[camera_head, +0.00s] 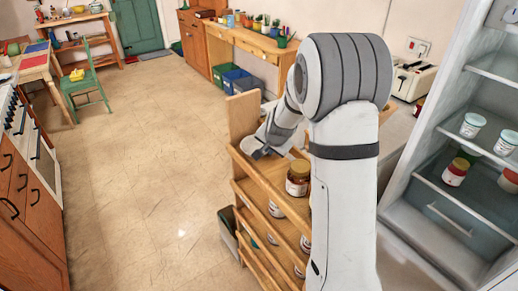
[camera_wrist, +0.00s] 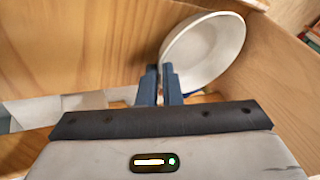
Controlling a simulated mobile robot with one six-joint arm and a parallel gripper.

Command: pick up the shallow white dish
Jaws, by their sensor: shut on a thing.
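The shallow white dish (camera_wrist: 208,48) shows in the wrist view, tilted up on its edge just beyond my gripper, against light wood panels. My gripper (camera_wrist: 163,72) has its two dark fingers close together at the dish's left rim, shut on that rim. In the head view my gripper (camera_head: 256,148) is at the top shelf of the wooden rack, and the dish cannot be made out there.
The wooden rack (camera_head: 262,178) has slatted fronts and holds several jars, one a brown jar with a pale label (camera_head: 298,178) right of my gripper. An open fridge (camera_head: 455,215) with jars stands at the right. The floor (camera_head: 140,190) to the left is clear.

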